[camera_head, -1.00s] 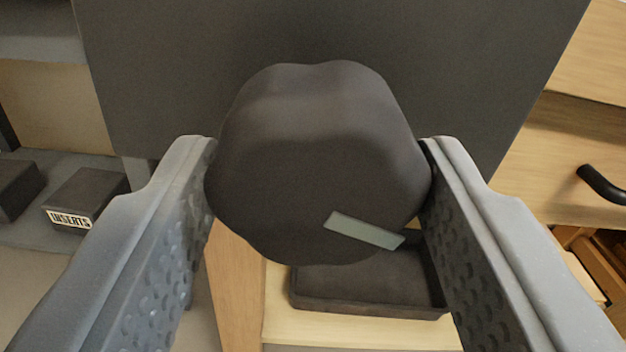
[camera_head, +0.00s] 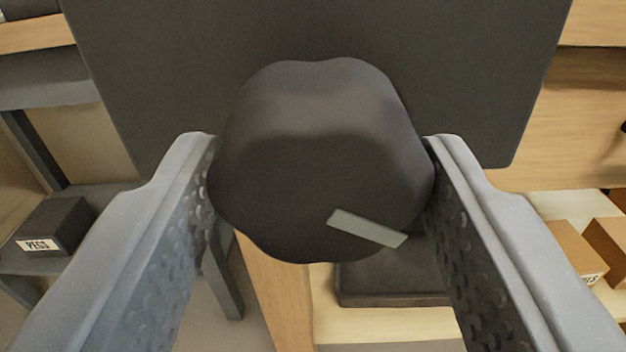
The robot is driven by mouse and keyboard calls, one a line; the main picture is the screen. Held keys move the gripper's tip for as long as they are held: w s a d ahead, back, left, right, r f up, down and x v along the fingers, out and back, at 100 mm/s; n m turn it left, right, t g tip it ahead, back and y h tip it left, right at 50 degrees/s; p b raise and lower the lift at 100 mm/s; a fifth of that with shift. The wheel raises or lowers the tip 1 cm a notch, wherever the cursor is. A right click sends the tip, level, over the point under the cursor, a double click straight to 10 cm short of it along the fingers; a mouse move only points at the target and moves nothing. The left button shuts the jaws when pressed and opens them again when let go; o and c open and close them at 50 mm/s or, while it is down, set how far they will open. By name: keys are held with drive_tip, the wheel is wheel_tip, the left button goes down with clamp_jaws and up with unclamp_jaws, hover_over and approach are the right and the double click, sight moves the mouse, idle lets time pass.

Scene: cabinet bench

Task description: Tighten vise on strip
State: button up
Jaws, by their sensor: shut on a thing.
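A dark lobed knob (camera_head: 320,150) fills the middle of the view. A flat pale grey-green bar (camera_head: 367,229) lies across its lower right face. My gripper (camera_head: 320,175) is shut on the knob, with one grey finger on its left side and one on its right. A large dark panel (camera_head: 310,30) stands behind the knob. I cannot tell whether it is part of the vise. The vise jaws and a strip clamped in them cannot be made out; the knob and panel hide what lies behind.
A dark tray or block (camera_head: 385,290) sits on a light wooden surface (camera_head: 390,325) below the knob. A dark box labelled PEGS (camera_head: 55,228) is on a grey shelf at left. Cardboard boxes (camera_head: 574,250) stand at right, near a wooden cabinet (camera_head: 580,120).

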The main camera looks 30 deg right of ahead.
drive_tip(key=shift+m+b, duration=1.5)
drive_tip(key=shift+b, duration=0.35)
drive_tip(key=shift+f+m+b, duration=0.2)
drive_tip(key=shift+m+b, duration=0.6)
drive_tip(key=shift+b, duration=0.3)
drive_tip(key=shift+m+b, duration=0.6)
drive_tip(key=shift+b, duration=0.3)
drive_tip(key=shift+m+b, duration=0.4)
drive_tip(key=shift+m, duration=0.2)
drive_tip(key=m, duration=0.4)
drive_tip(key=shift+d, duration=0.15)
